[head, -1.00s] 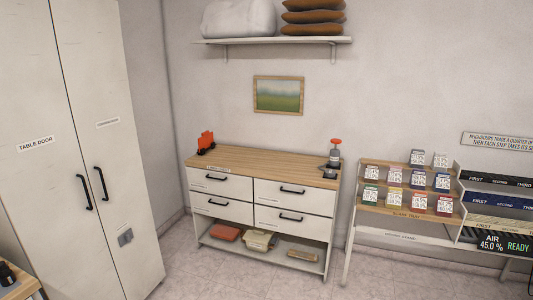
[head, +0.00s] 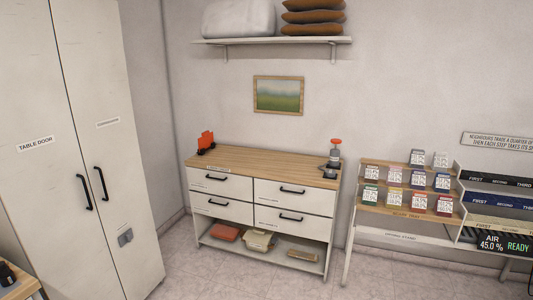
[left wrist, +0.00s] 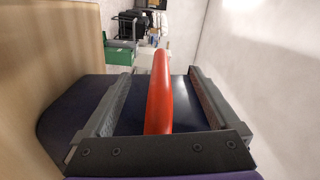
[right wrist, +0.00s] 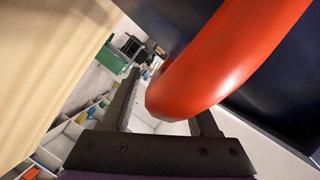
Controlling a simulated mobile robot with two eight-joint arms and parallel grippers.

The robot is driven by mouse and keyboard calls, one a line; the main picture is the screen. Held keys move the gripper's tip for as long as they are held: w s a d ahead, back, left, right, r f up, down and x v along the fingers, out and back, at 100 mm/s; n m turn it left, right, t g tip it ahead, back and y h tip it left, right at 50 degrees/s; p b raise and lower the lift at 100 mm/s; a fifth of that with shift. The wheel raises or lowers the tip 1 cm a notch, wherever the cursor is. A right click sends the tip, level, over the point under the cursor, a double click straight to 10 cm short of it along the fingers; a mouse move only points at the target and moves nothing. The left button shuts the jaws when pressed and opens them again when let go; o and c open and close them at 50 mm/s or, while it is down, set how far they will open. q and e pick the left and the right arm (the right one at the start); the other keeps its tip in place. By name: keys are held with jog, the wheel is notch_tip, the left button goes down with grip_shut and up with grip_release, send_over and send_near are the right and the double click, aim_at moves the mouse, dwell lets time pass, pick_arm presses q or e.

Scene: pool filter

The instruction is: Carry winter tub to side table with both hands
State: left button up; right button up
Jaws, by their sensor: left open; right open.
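In the left wrist view, a red handle (left wrist: 159,92) stands in front of a dark navy surface (left wrist: 126,118), apparently the winter tub. My left gripper (left wrist: 160,72) is open, with one finger on each side of the handle. In the right wrist view, a thick curved red handle (right wrist: 235,62) joins a dark navy panel (right wrist: 275,98). My right gripper (right wrist: 168,92) is open, and the handle's lower bend lies between or just above its fingertips; I cannot tell if they touch. The tub and both grippers are outside the head view. I cannot identify the side table.
The head view shows a wood-topped drawer unit (head: 260,163), a tall cabinet (head: 90,100) at left, and a card rack (head: 410,190) at right. Pale floor (head: 190,265) lies open before the drawers. Wooden surfaces border the left side of the left wrist (left wrist: 40,60) and right wrist (right wrist: 50,60) views.

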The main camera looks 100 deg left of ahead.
pick_arm(q)
jog(key=c, duration=0.3)
pick_arm(e)
jog(key=o, duration=0.6)
jog(key=shift+c, duration=0.2)
jog(key=c, duration=0.4)
pick_arm(q)
jog(key=s, duration=0.7)
jog(key=shift+s+a, duration=0.25)
jog(key=shift+a, duration=0.2)
dwell(0.3)
dwell(0.5)
